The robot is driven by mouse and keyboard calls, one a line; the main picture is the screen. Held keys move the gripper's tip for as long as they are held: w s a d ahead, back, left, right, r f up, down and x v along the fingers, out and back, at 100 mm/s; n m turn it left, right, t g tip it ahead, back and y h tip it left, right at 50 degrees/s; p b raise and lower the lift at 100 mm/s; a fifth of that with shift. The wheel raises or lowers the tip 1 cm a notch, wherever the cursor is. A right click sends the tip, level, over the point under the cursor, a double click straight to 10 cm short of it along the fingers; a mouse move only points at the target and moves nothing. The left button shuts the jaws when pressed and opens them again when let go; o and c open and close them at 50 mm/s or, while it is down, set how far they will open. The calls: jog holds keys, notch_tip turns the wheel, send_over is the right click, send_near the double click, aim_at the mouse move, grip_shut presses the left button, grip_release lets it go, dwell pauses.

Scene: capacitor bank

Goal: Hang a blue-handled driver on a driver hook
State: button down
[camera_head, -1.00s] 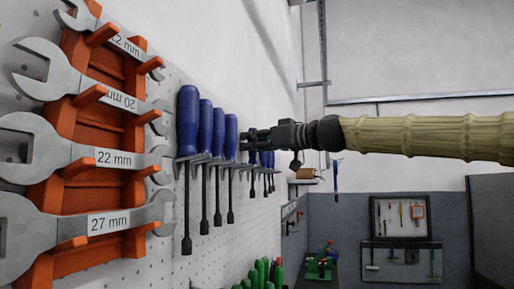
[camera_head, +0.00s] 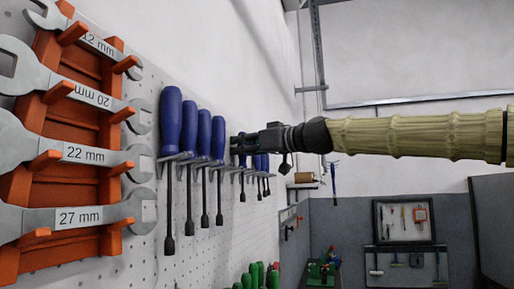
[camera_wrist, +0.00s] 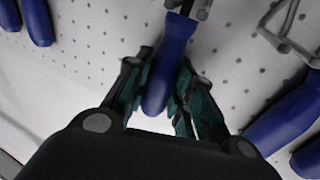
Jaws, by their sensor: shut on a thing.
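My gripper (camera_wrist: 160,95) is shut on the blue handle of a driver (camera_wrist: 177,42) in the wrist view. The upper part of this driver reaches a grey metal driver hook (camera_wrist: 201,9) at the top edge; I cannot tell whether it is seated there. In the head view my gripper (camera_head: 240,146) is close to the pegboard, just right of a row of hung blue-handled drivers (camera_head: 171,122), which stand upright with shafts down. The held driver is mostly hidden there by the gripper and is hard to separate from its neighbours.
An empty-looking hook (camera_wrist: 292,42) and other blue handles (camera_wrist: 287,118) are close by in the wrist view. An orange rack (camera_head: 78,128) holds several wrenches on the left. Green handles (camera_head: 255,275) stand below. The space right of the pegboard is open.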

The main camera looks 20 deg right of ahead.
jog(key=shift+a+f, duration=0.2)
jog(key=c, duration=1.1)
grip_release()
jog(key=shift+w+f, duration=0.1)
jog(key=shift+c, duration=0.2)
jog(key=shift+s+a+r, duration=0.25)
jog(key=shift+s+a, duration=0.3)
jog(key=shift+s, duration=0.35)
jog(key=w+d+v, duration=0.1)
jog(key=v, duration=1)
jog(key=shift+d, duration=0.25)
